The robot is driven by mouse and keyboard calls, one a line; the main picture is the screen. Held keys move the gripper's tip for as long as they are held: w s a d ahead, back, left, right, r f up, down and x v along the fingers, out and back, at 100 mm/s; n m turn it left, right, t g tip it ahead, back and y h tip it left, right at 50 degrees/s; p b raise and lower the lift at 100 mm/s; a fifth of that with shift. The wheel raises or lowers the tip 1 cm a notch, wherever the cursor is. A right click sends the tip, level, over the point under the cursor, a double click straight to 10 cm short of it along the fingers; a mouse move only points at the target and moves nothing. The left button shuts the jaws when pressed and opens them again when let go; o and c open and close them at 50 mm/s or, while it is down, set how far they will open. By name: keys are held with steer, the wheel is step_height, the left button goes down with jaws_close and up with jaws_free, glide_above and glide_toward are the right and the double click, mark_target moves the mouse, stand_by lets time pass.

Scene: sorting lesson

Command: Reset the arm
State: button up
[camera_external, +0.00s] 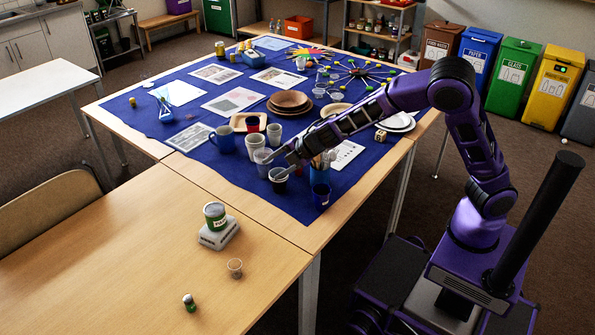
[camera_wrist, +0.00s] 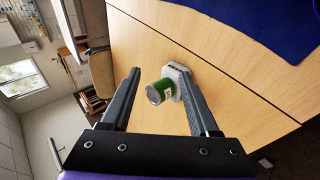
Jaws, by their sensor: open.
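My gripper (camera_external: 273,168) reaches out over the front edge of the blue cloth, close to the cups in the external view. Whether it touches any of them is hard to tell. In the wrist view its two fingers (camera_wrist: 161,66) stand wide apart with nothing held between them. A green labelled can (camera_external: 215,215) sits on a small light-grey block (camera_external: 218,237) on the bare wooden table. The can also shows between the fingers in the wrist view (camera_wrist: 159,92), but farther off. My arm stretches left from my base at the lower right.
Several cups stand around my gripper, including a dark blue mug (camera_external: 224,139) and a blue cup (camera_external: 321,193). Brown plates (camera_external: 289,100) lie behind.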

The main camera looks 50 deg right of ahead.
steer(key=s+d+r+h, duration=0.2)
steer(key=d+r, duration=0.1)
steer(key=d, duration=0.7)
steer(key=s+d+r+h, duration=0.3)
steer(key=d+r, duration=0.1)
steer(key=d, duration=0.6)
steer(key=s+d+r+h, duration=0.2)
steer(key=d+r, duration=0.1)
steer(key=d, duration=0.6)
steer(key=s+d+f+m+g+h+p, duration=0.1)
steer(key=s+d+f+g+h, duration=0.2)
steer(key=s+d, duration=1.2)
steer(key=s+a+r+m+y+p, duration=0.1)
steer(key=s+a+r+m+y, duration=0.1)
steer(key=a+m, duration=0.4)
steer(key=s+a+r+m+y+p, duration=0.1)
steer(key=s+a+r+m, duration=0.4)
steer(key=a, duration=0.5)
steer(key=s+a+r+m+y, duration=0.3)
steer(key=s+a+m+y, duration=0.1)
steer(key=a+m, duration=0.3)
steer(key=shift+s+a+r+m+p, duration=0.15)
steer(key=shift+s+a+m+p, duration=0.35)
steer(key=shift+a, duration=0.55)
steer(key=shift+s, duration=0.1)
